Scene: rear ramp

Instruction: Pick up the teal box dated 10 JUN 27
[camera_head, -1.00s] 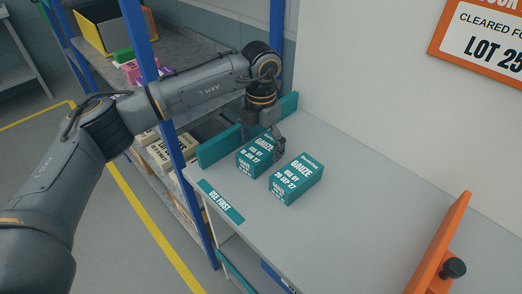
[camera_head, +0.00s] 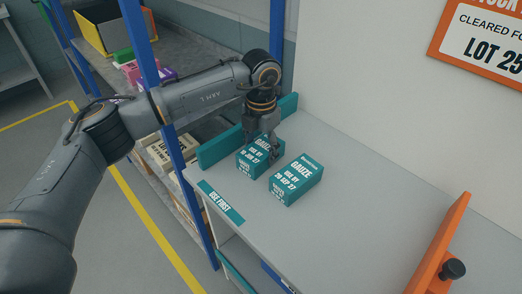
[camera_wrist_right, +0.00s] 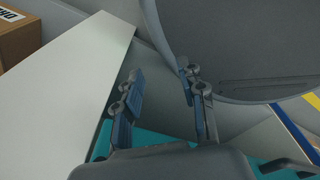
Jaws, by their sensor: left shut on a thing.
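Two teal GAUZE boxes stand on the grey bench top in the head view. My left gripper (camera_head: 262,148) has come down over the left teal box (camera_head: 248,163) and is shut on it, with the fingers hiding part of its top. Its small date is partly covered and hard to read now; earlier it looked like 10 JUN 27. The right teal box (camera_head: 297,180), which appears dated 20 SEP 27, stands just beside it, untouched. In the right wrist view, my right gripper (camera_wrist_right: 160,98) has its fingers apart with nothing between them.
A teal rail (camera_head: 220,148) runs along the bench's left edge behind the boxes, near a USE FIRST label (camera_head: 221,201). A blue-posted rack (camera_head: 182,165) stands to the left. An orange panel (camera_head: 440,250) with a black knob stands at the right. The bench between is clear.

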